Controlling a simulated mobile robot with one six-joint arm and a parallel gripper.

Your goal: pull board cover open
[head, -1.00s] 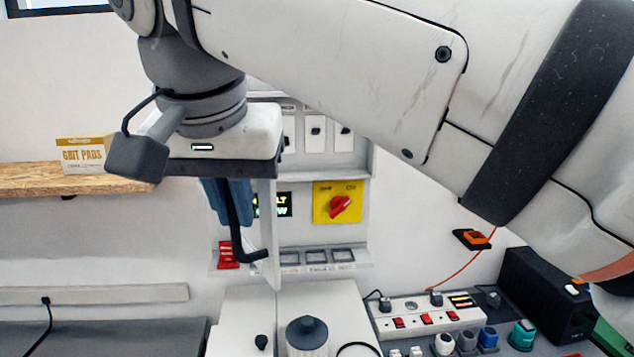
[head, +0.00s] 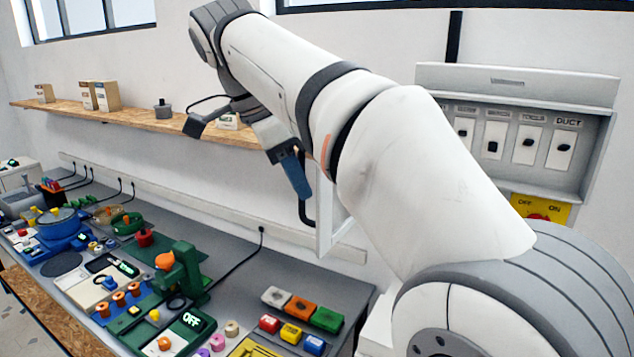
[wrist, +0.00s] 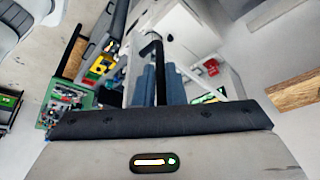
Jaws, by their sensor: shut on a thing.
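The wall board (head: 540,150) with labelled switches stands at the right in the head view, its front uncovered where I see it. The board cover (head: 333,232), a thin white frame, stands out to the left of it, partly hidden behind my arm. My gripper (head: 297,178) has blue fingers shut on the cover's black handle (head: 302,210). In the wrist view my gripper (wrist: 158,82) shows the blue fingers on either side of the black handle (wrist: 151,48). The cover's hinge side is hidden by my arm.
A wooden shelf (head: 150,119) with small boxes runs along the wall behind my gripper. A long grey bench (head: 235,258) below holds several coloured items, including a green press (head: 185,268). A yellow panel with a red switch (head: 537,216) shows on the board.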

